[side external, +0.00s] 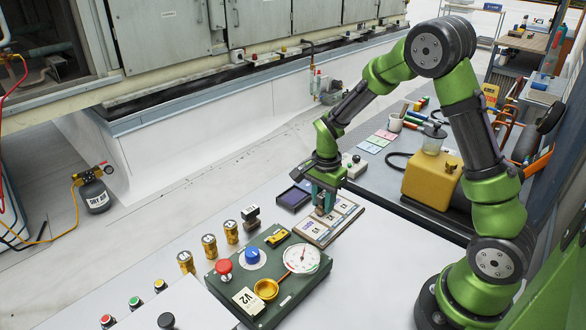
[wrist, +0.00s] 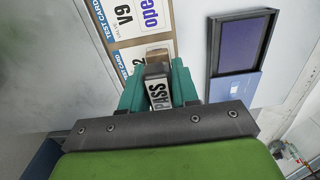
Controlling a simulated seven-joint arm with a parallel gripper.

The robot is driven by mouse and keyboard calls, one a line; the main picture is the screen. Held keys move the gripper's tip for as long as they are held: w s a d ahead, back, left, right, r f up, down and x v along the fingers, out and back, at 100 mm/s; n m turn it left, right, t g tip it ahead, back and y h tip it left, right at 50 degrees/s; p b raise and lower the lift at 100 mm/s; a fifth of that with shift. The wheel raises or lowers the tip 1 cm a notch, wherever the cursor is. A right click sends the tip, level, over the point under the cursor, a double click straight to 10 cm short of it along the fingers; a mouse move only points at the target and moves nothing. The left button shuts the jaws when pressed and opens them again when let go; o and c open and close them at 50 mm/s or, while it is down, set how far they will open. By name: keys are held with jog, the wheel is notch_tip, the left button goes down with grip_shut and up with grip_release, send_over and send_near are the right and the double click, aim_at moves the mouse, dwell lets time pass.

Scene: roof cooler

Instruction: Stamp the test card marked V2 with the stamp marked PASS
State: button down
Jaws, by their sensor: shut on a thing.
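My gripper (side external: 323,200) is shut on a stamp whose black handle has a white PASS label; the PASS stamp (wrist: 158,90) shows upright between the teal fingers in the wrist view. Its wooden foot is low over the left part of the card tray (side external: 312,234); I cannot tell whether it touches. Under the stamp in the wrist view is a test card (wrist: 137,67), mostly hidden, with only a "2" of its mark showing. The dark ink pad (side external: 293,198) lies open left of the tray, and at right in the wrist view.
A second stamp (side external: 251,216) stands left of the pad. A green panel (side external: 276,262) with a gauge, knobs and a V2 tag (side external: 246,299) lies in front. Brass cylinders (side external: 209,246) stand to its left. A yellow can (side external: 431,180) stands right of the tray.

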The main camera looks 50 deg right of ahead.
jog(key=shift+f, duration=0.55)
dwell(1.2)
jog(key=shift+r, duration=3.6)
jog(key=shift+s+n, duration=0.25)
jog(key=shift+n, duration=0.95)
jog(key=shift+s+a+r+n, duration=0.2)
jog(key=shift+r+n, duration=0.15)
jog(key=shift+n, duration=0.65)
jog(key=a+r+n, duration=0.6)
jog(key=r+n, duration=0.3)
jog(key=n, duration=0.4)
jog(key=shift+s+r+n, duration=0.3)
jog(key=shift+s, duration=0.05)
